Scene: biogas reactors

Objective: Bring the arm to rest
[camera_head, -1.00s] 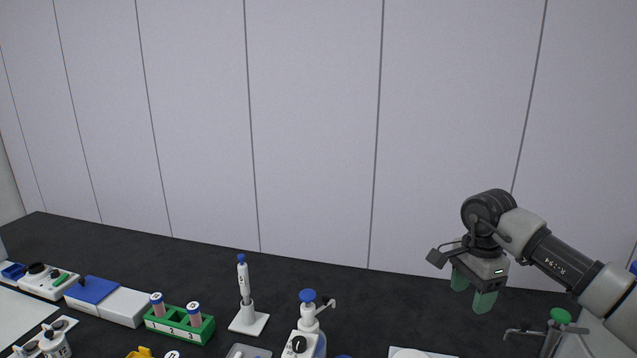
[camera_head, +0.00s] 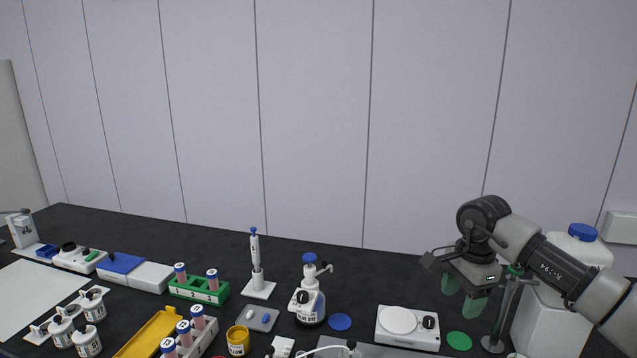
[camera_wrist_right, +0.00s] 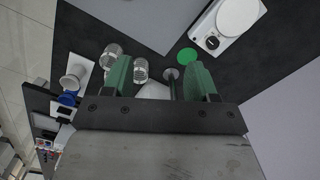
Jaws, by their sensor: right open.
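My right gripper (camera_head: 464,297) hangs from my right arm at the right of the head view, with its green fingers pointing down. The fingers are apart and nothing is between them. It is above the black bench, near a green-and-grey stand (camera_head: 504,310) and a green disc (camera_head: 459,340). In the right wrist view the two green fingers (camera_wrist_right: 160,80) are spread, with the bench beyond them. I cannot tell from the head view exactly how high the gripper is. My left gripper is not in view.
A white device with a round plate (camera_head: 407,326) stands left of the gripper. A white container with a blue cap (camera_head: 573,260) stands behind the arm. Bottles, a pipette stand (camera_head: 258,285), a green tube rack (camera_head: 199,291) and a yellow tray (camera_head: 150,335) fill the left and middle.

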